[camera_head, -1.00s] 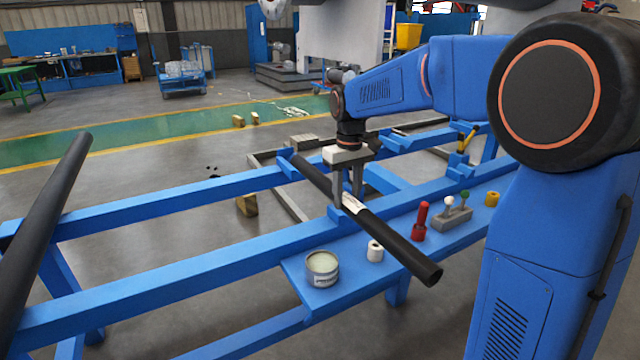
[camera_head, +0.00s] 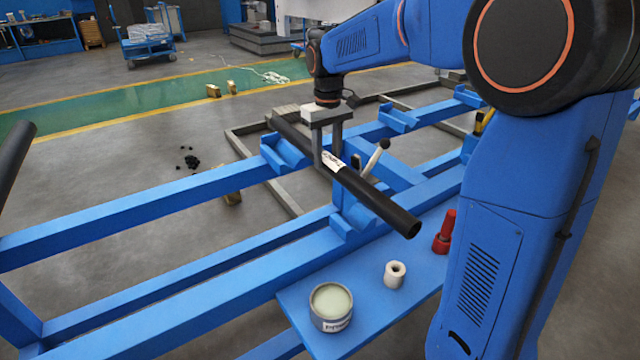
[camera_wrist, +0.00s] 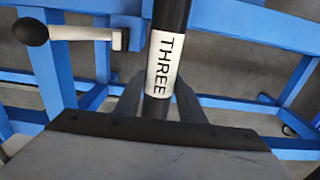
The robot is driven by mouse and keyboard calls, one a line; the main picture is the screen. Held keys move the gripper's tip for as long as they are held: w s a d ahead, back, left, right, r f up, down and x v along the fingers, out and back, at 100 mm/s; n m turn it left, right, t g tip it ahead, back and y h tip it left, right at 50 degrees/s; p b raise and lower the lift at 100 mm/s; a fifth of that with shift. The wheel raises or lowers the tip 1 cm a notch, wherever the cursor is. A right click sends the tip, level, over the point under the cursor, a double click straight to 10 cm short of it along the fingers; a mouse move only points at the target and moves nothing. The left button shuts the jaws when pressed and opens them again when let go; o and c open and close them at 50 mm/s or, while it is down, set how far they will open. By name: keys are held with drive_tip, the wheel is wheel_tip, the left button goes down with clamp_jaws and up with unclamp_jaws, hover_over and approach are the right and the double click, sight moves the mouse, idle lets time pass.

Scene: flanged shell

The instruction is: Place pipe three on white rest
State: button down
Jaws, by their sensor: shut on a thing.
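Pipe three is a long black pipe (camera_head: 380,205) with a white label, which reads THREE in the wrist view (camera_wrist: 163,65). My gripper (camera_head: 330,165) is shut on it near the label, and the fingers also show on both sides of the pipe in the wrist view (camera_wrist: 158,105). The pipe slants from back left to front right and seems raised over the blue cradles (camera_head: 286,155) and (camera_head: 352,222) of the rack. Its contact with them, if any, is hard to tell. I cannot make out a white rest.
A pale lever with a black knob (camera_head: 384,145) stands close beside the pipe; it also shows in the wrist view (camera_wrist: 85,34). Another black pipe (camera_head: 14,152) is at far left.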

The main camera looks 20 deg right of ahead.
drive_tip(key=shift+w+f, duration=0.15)
drive_tip(key=shift+f, duration=0.1)
wheel_tip(320, 180, down, 9)
drive_tip(key=shift+f, duration=0.2)
idle(0.4)
drive_tip(key=c, duration=1.2)
unclamp_jaws()
drive_tip(key=shift+f, duration=0.15)
drive_tip(key=shift+o, duration=0.2)
wheel_tip(320, 180, up, 12)
drive_tip(key=shift+r, duration=0.15)
